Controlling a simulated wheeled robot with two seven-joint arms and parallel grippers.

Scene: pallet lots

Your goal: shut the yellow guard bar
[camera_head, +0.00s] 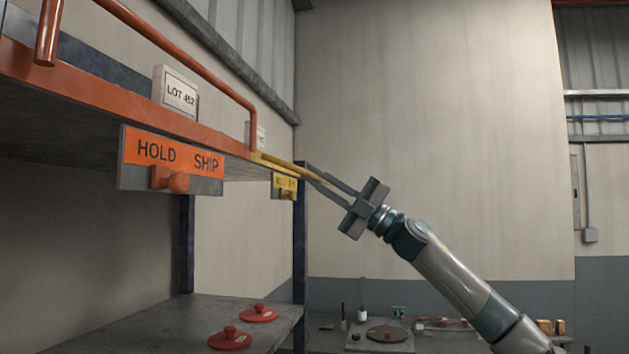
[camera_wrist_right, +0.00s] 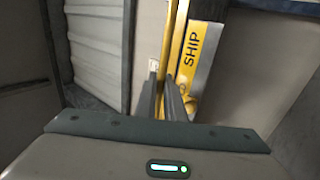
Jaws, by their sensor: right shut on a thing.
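The yellow guard bar (camera_head: 308,172) is at the far end of the upper shelf, close to the yellow shelf edge, and its end reaches my right gripper (camera_head: 315,175). In the right wrist view the bar (camera_wrist_right: 174,45) runs down between the fingers of the right gripper (camera_wrist_right: 162,88), which is shut on it. How far the bar stands from its shut position is hard to tell. A yellow sign plate (camera_head: 285,184) hangs just below it; in the wrist view the plate (camera_wrist_right: 195,52) reads SHIP. My left gripper is not in view.
An orange guard bar (camera_head: 195,62) and an orange HOLD/SHIP plate (camera_head: 170,160) with a slider knob are on the nearer left bay. A LOT 452 card (camera_head: 177,92) stands behind. Red lidded discs (camera_head: 230,338) lie on the lower shelf.

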